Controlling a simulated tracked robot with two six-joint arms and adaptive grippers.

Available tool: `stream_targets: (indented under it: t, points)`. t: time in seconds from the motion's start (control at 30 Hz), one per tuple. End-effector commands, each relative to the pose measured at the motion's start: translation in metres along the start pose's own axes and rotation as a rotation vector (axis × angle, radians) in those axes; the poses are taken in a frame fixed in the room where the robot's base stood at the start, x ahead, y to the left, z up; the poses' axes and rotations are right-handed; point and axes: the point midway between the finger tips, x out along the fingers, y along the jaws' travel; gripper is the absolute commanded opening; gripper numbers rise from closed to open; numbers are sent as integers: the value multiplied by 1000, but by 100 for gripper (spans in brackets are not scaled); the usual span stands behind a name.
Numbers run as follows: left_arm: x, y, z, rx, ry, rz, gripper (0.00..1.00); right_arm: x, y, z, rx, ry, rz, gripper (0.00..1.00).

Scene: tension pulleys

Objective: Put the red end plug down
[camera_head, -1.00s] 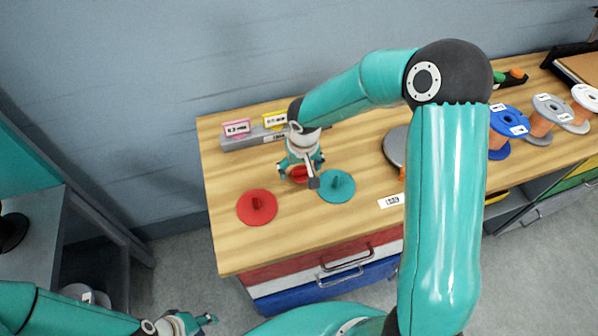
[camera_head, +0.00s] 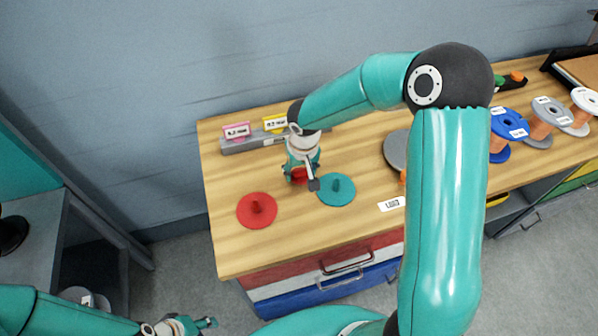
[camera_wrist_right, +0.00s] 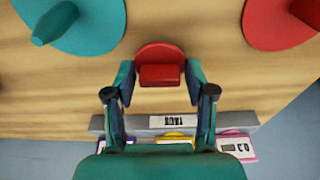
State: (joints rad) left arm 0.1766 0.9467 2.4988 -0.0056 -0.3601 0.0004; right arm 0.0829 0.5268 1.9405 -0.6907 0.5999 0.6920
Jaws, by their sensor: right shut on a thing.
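The red end plug (camera_wrist_right: 160,52) is a small red disc with a block-shaped grip. In the right wrist view it sits between the two fingers of my right gripper (camera_wrist_right: 161,76), which is shut on it. In the head view the plug (camera_head: 298,175) shows partly below my right gripper (camera_head: 301,173), the rest hidden by it. The plug is at or just above the wooden table (camera_head: 235,180); I cannot tell if it touches. My left gripper (camera_head: 205,323) is low at the bottom left, away from the table; its jaw state is unclear.
A larger red disc (camera_head: 257,211) lies to the left and a teal disc (camera_head: 337,189) close to the right. A grey rack (camera_head: 255,140) with pink and yellow labels stands behind. A grey disc (camera_head: 396,150) and several spools are further right.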

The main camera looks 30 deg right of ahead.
Motion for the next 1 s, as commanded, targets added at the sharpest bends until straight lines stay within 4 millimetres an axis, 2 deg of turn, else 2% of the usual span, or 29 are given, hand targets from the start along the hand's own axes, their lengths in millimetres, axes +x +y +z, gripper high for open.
stream_targets:
  t: [0.27, 0.7, 1.0]
  points:
    - [0, 0, 0, 0, 0, 0, 40, -32, 0, -6, 1, 6, -1, 32]
    - [1, 0, 0, 0, 0, 0, 40, -127, -1, -20, 2, 7, -3, 32]
    - [0, 0, 0, 0, 0, 0, 40, -175, 0, -27, 0, 3, -2, 32]
